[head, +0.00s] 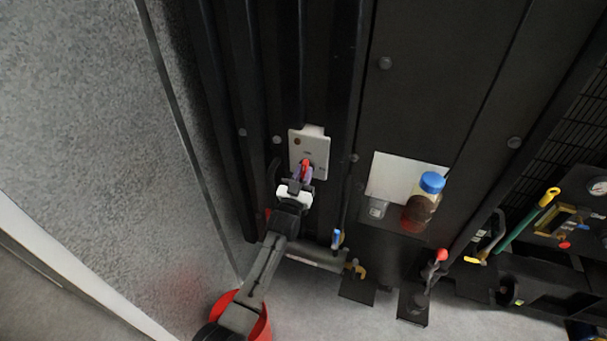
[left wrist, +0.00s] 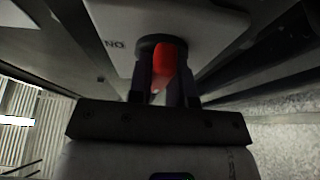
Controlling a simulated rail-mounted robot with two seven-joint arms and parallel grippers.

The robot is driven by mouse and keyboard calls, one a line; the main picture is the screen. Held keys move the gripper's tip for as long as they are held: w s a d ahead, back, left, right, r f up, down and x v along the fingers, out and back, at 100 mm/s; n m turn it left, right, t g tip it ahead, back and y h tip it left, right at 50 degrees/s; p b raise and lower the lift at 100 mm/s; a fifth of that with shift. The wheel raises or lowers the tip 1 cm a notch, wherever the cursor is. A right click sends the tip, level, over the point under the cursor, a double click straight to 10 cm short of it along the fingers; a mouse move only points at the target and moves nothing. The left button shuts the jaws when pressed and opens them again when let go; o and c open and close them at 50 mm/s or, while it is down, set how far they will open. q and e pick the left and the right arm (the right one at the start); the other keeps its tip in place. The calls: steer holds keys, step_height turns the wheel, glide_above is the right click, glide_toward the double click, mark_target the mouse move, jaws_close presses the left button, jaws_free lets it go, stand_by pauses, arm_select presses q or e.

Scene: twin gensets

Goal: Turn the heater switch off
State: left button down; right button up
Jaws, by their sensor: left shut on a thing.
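The heater switch (head: 306,166) is a red handle on a pale plate (head: 321,146) fixed to the dark machine front in the head view. In the left wrist view the red handle (left wrist: 164,66) stands out from a dark round base on the pale plate (left wrist: 196,17), with part of a label beside it. My left gripper (head: 302,174) reaches up to it from below. Its fingers (left wrist: 165,84) lie on both sides of the red handle, shut on it, and hide part of it. My right gripper is not in view.
A jar with a blue cap (head: 432,182) stands right of the switch before a white panel (head: 395,176). A red-knobbed lever (head: 441,255), a blue-topped valve (head: 336,238) and a green bar with a yellow end (head: 528,223) are lower right. A grey wall (head: 80,120) is at left.

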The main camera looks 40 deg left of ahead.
arm_select(q)
steer(key=shift+f+n, duration=0.1)
steer(key=shift+n, duration=0.3)
steer(key=c, duration=1)
jaws_free()
steer(key=shift+c, duration=0.2)
steer(key=b+v, duration=0.1)
steer(key=v, duration=1.2)
steer(key=shift+s+d+b, duration=0.25)
steer(key=shift+s+b, duration=0.05)
steer(key=shift+f, duration=0.1)
